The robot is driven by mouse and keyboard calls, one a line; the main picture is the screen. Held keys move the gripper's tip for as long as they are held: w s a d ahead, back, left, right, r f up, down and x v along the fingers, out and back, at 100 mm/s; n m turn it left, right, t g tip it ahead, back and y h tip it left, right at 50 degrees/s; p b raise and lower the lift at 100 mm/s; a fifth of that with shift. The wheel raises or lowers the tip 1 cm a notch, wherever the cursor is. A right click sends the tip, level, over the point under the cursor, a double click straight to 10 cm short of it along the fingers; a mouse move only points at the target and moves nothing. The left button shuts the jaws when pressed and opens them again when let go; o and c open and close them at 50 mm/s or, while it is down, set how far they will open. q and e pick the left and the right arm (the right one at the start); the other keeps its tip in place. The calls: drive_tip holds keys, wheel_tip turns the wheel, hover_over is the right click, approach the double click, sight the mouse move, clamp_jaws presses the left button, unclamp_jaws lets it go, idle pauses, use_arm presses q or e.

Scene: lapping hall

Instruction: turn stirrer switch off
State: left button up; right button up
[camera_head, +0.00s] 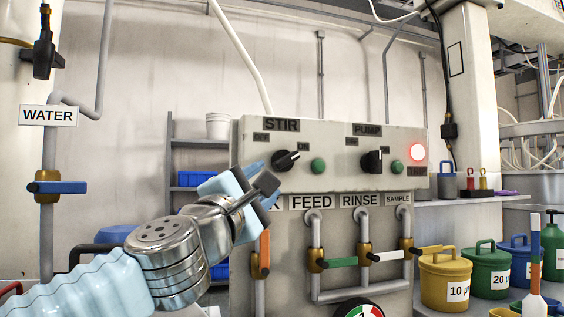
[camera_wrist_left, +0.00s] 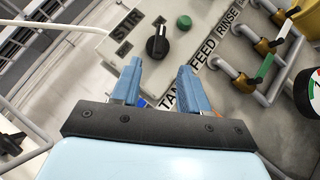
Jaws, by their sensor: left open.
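The STIR switch (camera_head: 287,160) is a black rotary knob on the pale control panel (camera_head: 340,135). Its white pointer mark is turned up and right, toward the ON label. The knob also shows in the left wrist view (camera_wrist_left: 157,44), just beyond the fingertips. My left gripper (camera_head: 262,184) is open and empty, below and left of the knob in the head view. In the left wrist view, its two blue fingers (camera_wrist_left: 159,74) are apart and the knob lies ahead of the gap, apart from them. My right gripper is in neither view.
A green button (camera_head: 318,166) sits right of the STIR knob. The PUMP knob (camera_head: 372,161) and a lit red lamp (camera_head: 417,152) are farther right. Pipes with valve levers, such as the green FEED lever (camera_head: 340,262), stand below the panel. A WATER valve (camera_head: 60,187) is at left.

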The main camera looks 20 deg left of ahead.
sight(288, 161)
use_arm(q)
drive_tip(key=p+x, duration=0.3)
drive_tip(key=x, duration=1)
drive_tip(key=shift+w+r+p, duration=0.1)
drive_tip(key=shift+w+p, duration=0.1)
drive_tip(key=shift+p, duration=0.2)
drive_tip(key=shift+c, duration=0.2)
clamp_jaws()
